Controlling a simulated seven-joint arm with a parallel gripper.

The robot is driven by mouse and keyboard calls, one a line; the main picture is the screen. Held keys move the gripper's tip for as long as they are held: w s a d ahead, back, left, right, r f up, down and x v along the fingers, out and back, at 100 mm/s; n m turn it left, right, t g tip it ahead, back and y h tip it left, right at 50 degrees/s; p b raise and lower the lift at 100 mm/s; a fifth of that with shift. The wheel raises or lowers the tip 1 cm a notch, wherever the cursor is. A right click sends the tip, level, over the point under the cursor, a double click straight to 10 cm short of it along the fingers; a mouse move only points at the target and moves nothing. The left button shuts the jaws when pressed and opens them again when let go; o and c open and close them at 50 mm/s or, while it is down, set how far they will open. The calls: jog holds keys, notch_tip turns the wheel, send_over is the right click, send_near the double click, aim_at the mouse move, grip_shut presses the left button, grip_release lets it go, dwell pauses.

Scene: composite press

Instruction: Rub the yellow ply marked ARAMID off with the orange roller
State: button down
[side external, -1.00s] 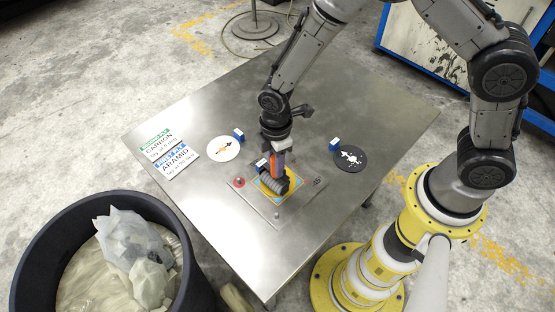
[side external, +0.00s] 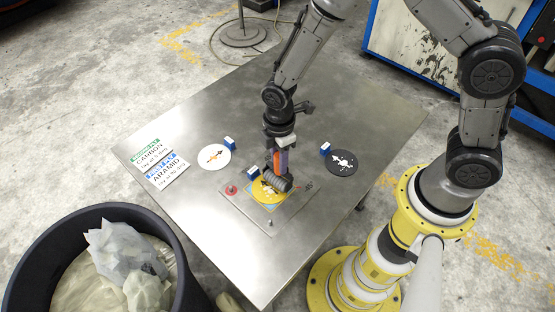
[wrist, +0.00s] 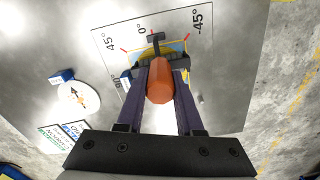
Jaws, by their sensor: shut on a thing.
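My gripper (side external: 280,160) is shut on the orange handle of the roller (side external: 276,184), which points down at the plate. The handle also shows in the wrist view (wrist: 160,82) between my two fingers. The roller's dark ribbed cylinder rests on or just over the yellow ply (side external: 266,194), at its upper right part. I cannot tell if they touch. The ply lies on the metal plate (side external: 245,208) over a light blue patch, with a blue tab (side external: 252,174) at its upper left. The cylinder and my fingers hide part of the ply; its lettering is not readable.
A white disc (side external: 216,160) and a black disc (side external: 342,164) lie on the metal table (side external: 180,195), each with a blue tab. A red knob (side external: 231,190) is on the plate. Label cards (side external: 166,171) lie at left. A dark bin (side external: 60,230) stands lower left.

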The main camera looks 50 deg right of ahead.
jog(key=shift+w+r, duration=0.1)
jog(key=shift+r, duration=3.45)
jog(key=c, duration=1.2)
grip_release()
jog(key=shift+c, duration=0.2)
grip_shut()
